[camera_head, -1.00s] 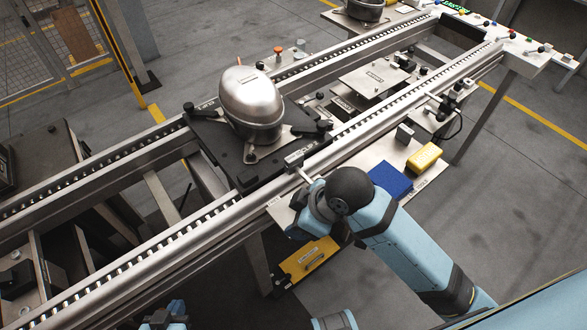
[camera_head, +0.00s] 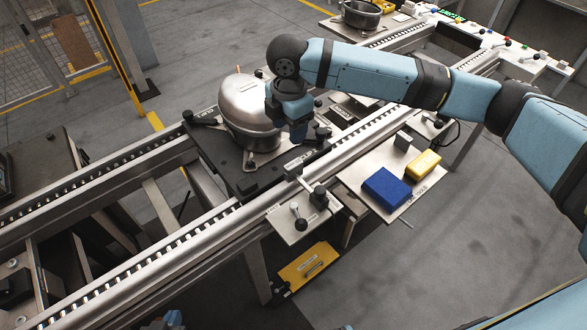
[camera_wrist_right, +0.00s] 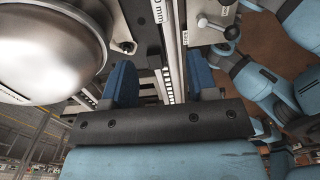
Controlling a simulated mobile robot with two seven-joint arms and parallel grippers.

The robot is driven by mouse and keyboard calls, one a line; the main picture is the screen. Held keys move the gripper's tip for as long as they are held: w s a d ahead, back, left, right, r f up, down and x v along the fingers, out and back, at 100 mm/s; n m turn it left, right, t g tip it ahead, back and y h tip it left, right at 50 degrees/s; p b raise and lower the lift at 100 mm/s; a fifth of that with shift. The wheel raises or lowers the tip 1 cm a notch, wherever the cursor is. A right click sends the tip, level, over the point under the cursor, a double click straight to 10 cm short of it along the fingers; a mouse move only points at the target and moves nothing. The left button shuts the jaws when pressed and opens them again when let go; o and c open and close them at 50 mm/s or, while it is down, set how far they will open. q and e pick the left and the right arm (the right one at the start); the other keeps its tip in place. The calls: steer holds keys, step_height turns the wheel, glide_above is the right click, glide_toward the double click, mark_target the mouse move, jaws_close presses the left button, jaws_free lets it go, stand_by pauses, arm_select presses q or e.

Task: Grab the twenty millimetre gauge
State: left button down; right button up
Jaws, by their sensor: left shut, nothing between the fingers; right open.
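My right gripper (camera_wrist_right: 162,84) is open, with a blue finger on each side and nothing seen held. In the head view my right gripper (camera_head: 297,133) is beside the silver dome (camera_head: 246,104), above the black pallet. My left gripper (camera_head: 172,319) shows only as a small blue part at the bottom edge.
The black pallet (camera_head: 226,171) sits on roller rails (camera_head: 190,236). A small fixture plate with knobs (camera_head: 298,226) stands at the near rail. A tray (camera_head: 351,180) holds a blue case (camera_head: 387,187) and a yellow case (camera_head: 423,165). A yellow plate (camera_head: 309,267) lies lower down.

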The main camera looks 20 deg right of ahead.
mark_target(292, 165)
step_height(292, 165, down, 8)
steer(key=shift+w+d+f, duration=0.1)
steer(key=shift+d+f+b, duration=0.2)
steer(key=shift+f+b, duration=0.15)
steer(key=shift+f, duration=2.35)
jaws_close()
